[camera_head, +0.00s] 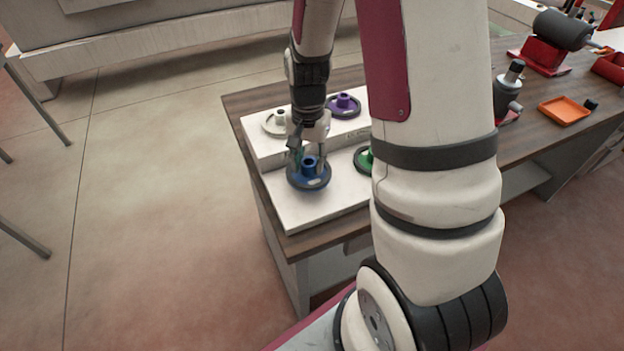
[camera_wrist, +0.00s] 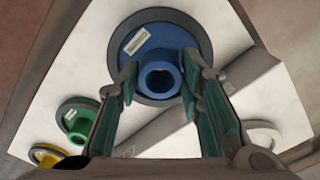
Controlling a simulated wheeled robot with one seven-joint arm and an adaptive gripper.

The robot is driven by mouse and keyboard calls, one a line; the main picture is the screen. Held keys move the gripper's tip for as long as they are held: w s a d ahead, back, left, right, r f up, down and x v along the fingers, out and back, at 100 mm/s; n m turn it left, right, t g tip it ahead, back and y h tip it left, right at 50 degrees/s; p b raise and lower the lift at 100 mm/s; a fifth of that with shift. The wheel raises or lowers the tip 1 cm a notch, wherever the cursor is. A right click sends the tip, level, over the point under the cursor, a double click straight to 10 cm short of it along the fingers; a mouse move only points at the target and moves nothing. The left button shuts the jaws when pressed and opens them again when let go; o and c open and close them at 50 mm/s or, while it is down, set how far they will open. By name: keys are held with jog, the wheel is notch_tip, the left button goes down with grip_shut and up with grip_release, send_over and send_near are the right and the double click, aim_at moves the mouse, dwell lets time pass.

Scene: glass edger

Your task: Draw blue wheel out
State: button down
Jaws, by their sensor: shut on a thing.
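The blue wheel (camera_head: 309,179) has a dark rim, a raised hub and a pale label. It is at the front left of the white stepped stand (camera_head: 330,213). In the wrist view the blue wheel (camera_wrist: 184,41) is at the top centre, its hub between the fingers. My gripper (camera_head: 307,158) is above the wheel and shut on its hub; the fingers also show in the wrist view (camera_wrist: 160,82). I cannot tell whether the wheel touches the stand.
A white wheel (camera_head: 275,122) and a purple wheel (camera_head: 343,104) sit on the upper step behind. A green wheel (camera_head: 363,158) is close on the right, partly hidden by my arm. A yellow wheel (camera_wrist: 46,155) shows in the wrist view. An orange tray (camera_head: 565,111) lies farther right.

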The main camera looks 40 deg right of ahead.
jog(key=shift+r+p, duration=0.65)
jog(key=shift+r, duration=0.95)
notch_tip(320, 180, up, 4)
jog(key=shift+p, duration=0.85)
